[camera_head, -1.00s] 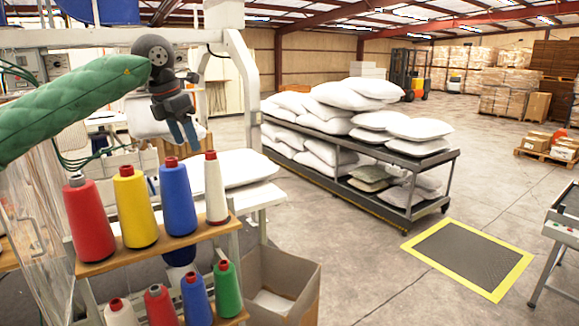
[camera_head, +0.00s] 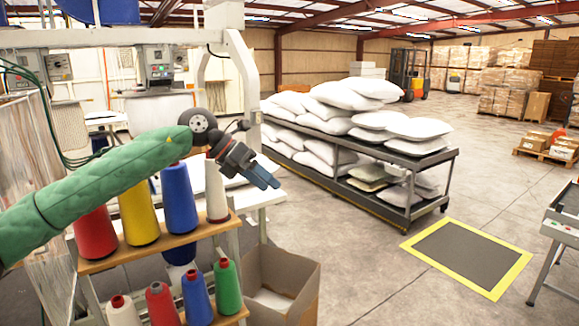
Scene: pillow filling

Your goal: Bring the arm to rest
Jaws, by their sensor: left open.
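My left arm (camera_head: 100,193) in its green quilted sleeve reaches in from the left edge, in front of the thread rack. My left gripper (camera_head: 264,180) is at its end, with blue fingertips pointing down and to the right. It is open and nothing shows between the fingers. It hangs above the cardboard box and right of the thread cones, apart from the cart of pillows. My right gripper is not in view.
A wooden rack (camera_head: 190,238) holds several thread cones, partly hidden by my arm. An open cardboard box (camera_head: 297,278) stands beside it. A grey cart (camera_head: 430,160) carries white pillows (camera_head: 358,90). A yellow-edged mat (camera_head: 470,252) lies on open floor.

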